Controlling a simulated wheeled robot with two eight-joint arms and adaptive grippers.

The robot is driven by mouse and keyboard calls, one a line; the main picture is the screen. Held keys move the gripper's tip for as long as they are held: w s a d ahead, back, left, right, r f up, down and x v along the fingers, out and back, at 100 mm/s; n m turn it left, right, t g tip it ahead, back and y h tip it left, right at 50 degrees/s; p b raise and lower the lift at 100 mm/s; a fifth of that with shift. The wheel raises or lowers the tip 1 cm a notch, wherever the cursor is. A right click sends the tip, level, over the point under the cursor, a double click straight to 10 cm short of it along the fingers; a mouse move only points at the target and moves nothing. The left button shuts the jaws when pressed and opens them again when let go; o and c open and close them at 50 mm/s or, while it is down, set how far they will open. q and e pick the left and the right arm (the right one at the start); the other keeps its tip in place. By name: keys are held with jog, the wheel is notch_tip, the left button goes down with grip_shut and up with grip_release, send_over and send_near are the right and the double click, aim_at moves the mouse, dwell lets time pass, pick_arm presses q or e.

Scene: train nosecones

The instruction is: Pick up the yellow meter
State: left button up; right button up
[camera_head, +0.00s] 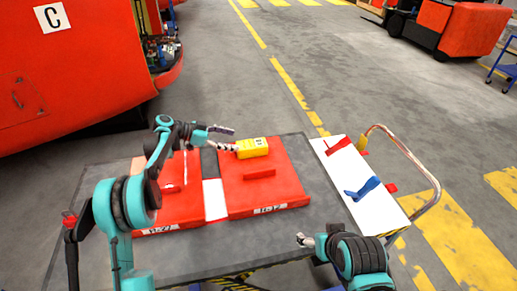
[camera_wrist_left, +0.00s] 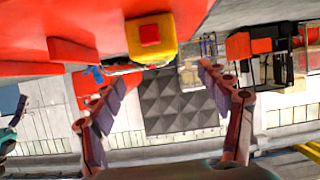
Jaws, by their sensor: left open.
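The yellow meter (camera_head: 252,147) lies at the back edge of the right red panel on the cart. It also shows in the left wrist view (camera_wrist_left: 138,38) as a yellow block with a red square, at the top between the fingers' directions. My left gripper (camera_head: 222,137) is just left of the meter in the head view. In the left wrist view its two fingers (camera_wrist_left: 163,80) are spread, with nothing between them, and the meter is beyond the tips. My right gripper (camera_head: 304,240) is low, over the front of the cart; its jaw opening is too small to make out.
The red panel (camera_head: 282,194) carries a red bar (camera_head: 259,173). A white board (camera_head: 334,166) at the right holds red and blue clamp-like tools (camera_head: 363,188). The cart's handle (camera_head: 425,168) rises at the right. A large red train nose (camera_head: 75,85) stands at the left.

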aim_at(251, 143)
pick_arm(q)
jog(key=shift+w+d+f+m+h, duration=0.3)
jog(key=shift+w+d+f, duration=0.05)
jog(key=shift+f, duration=0.15)
jog(key=b+x, duration=0.1)
jog(key=x, duration=0.1)
jog(key=shift+d+f, duration=0.15)
jog(key=shift+d, duration=0.2)
jog(key=x, duration=0.1)
jog(key=b+x, duration=0.1)
jog(key=x, duration=0.2)
jog(key=shift+s+d+b, duration=0.25)
jog(key=shift+s+b, duration=0.1)
jog(key=shift+s, duration=0.05)
jog(key=shift+w+d+f, duration=0.1)
jog(key=shift+d, duration=0.15)
jog(key=shift+r, duration=0.2)
jog(key=c, duration=1.7)
